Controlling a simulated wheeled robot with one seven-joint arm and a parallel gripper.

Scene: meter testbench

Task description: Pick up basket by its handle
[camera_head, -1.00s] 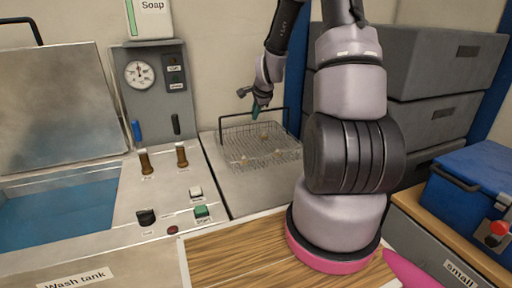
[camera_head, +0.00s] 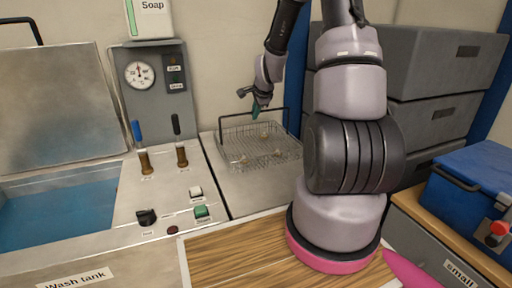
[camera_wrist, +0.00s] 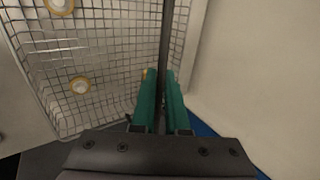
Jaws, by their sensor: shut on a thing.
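The wire basket (camera_head: 262,155) rests on the grey metal top at the right of the wash tank, with a few small round parts inside. A dark bar handle (camera_head: 234,116) rises above its rim. My gripper (camera_head: 256,112) is over the basket at the height of the handle. In the wrist view, the green fingers of my gripper (camera_wrist: 160,92) are shut on either side of the dark handle bar (camera_wrist: 166,40). The basket mesh (camera_wrist: 110,60) is below and to the left, holding yellow-and-white round parts (camera_wrist: 79,85).
The wash tank (camera_head: 60,215) with blue liquid lies at left, its lid (camera_head: 55,105) raised. A control panel with levers and a green button (camera_head: 201,212) is between tank and basket. Grey drawers (camera_head: 435,65) and a blue box (camera_head: 475,190) stand at right.

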